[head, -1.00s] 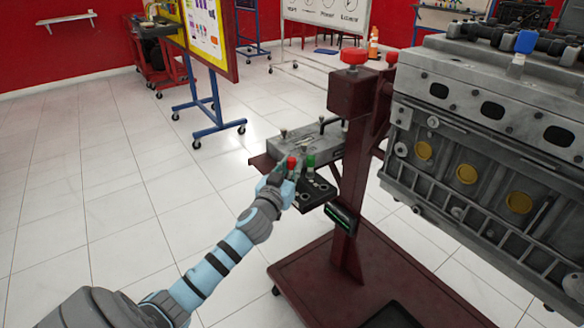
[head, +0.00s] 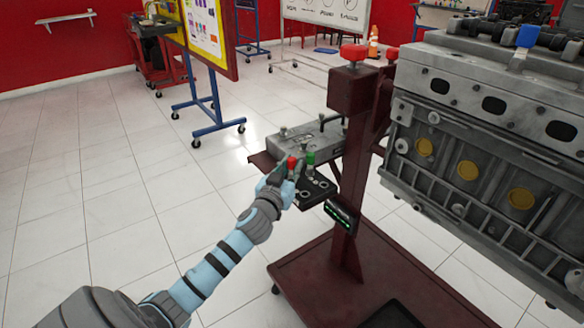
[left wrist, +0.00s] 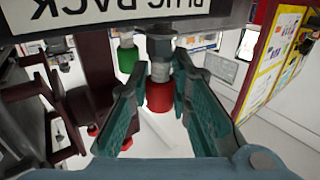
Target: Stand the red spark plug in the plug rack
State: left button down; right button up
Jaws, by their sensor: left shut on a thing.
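The red spark plug (head: 291,162) is held by my left gripper (head: 287,176) at the left end of the black plug rack (head: 316,190). In the left wrist view its red cap (left wrist: 159,97) is between the two fingers, with its metal hex (left wrist: 160,46) close to the rack's labelled edge (left wrist: 110,18), which appears upside down. A green-capped plug (head: 310,158) stands in the rack just to the right; it also shows in the left wrist view (left wrist: 127,60). Whether the red plug's lower end is in a hole is hidden. My right gripper is not in view.
The rack is beside a grey metal block (head: 290,145) on a shelf of the dark red engine stand (head: 347,180). A large grey engine (head: 480,140) fills the right side. Open tiled floor (head: 110,190) lies to the left.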

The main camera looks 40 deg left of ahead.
pick_arm(q)
jog(key=shift+f, duration=0.15)
jog(key=shift+f+b, duration=0.3)
jog(key=shift+b, duration=0.05)
dwell(0.3)
jog(key=c, duration=1.4)
grip_release()
jog(key=shift+s, duration=0.1)
jog(key=v, duration=1.2)
jog(key=shift+r, duration=0.1)
